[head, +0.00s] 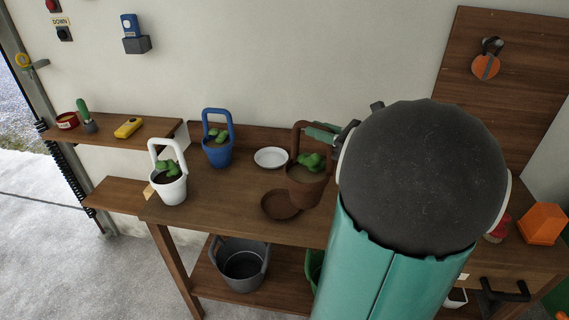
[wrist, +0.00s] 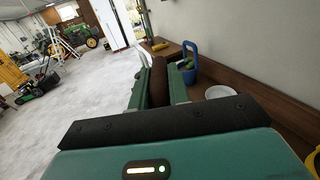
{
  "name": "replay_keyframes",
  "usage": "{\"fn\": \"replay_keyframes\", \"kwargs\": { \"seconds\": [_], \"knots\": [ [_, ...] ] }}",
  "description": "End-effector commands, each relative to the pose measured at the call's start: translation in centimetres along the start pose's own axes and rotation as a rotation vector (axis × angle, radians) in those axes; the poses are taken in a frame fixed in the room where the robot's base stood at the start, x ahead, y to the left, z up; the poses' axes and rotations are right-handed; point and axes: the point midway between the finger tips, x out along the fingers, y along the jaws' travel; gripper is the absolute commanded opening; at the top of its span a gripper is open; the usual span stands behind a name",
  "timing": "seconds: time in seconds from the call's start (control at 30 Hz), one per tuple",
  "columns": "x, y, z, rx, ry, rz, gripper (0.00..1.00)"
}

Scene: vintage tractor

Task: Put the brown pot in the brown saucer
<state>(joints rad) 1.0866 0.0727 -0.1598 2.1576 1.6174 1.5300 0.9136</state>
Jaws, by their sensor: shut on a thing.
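The brown pot (head: 303,188), with a tall handle and a green cactus in it, is near the middle of the wooden bench. My gripper (head: 322,135) is shut on its handle at the upper right. In the wrist view my gripper (wrist: 160,91) has the brown handle (wrist: 158,78) between its fingers. The brown saucer (head: 279,205) lies on the bench just left of the pot's base and is partly overlapped by the pot in the head view. I cannot tell whether the pot's base touches the bench or hangs just above it.
A white saucer (head: 271,157) lies behind the brown saucer. A blue pot (head: 218,151) and a white pot (head: 168,185) stand to the left on the bench. A grey bucket (head: 241,265) is on the lower shelf. My arm hides much of the right side.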

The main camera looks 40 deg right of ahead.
Motion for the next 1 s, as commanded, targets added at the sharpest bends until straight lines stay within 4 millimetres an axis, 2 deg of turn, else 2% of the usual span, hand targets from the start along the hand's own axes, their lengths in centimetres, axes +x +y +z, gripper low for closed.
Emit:
{"fn": "replay_keyframes", "kwargs": {
  "seconds": [0.3,0.5,0.83,1.0],
  "knots": [
    [6.2,-2.0,-2.8,0.001,-0.001,0.003,0.00],
    [8.7,-2.8,-6.2,0.002,-0.001,0.001,0.00],
    [10.6,-3.4,-8.5,0.000,-0.001,0.001,0.00],
    [10.7,-3.5,-11.0,0.002,-0.001,0.000,0.00]
  ]
}}
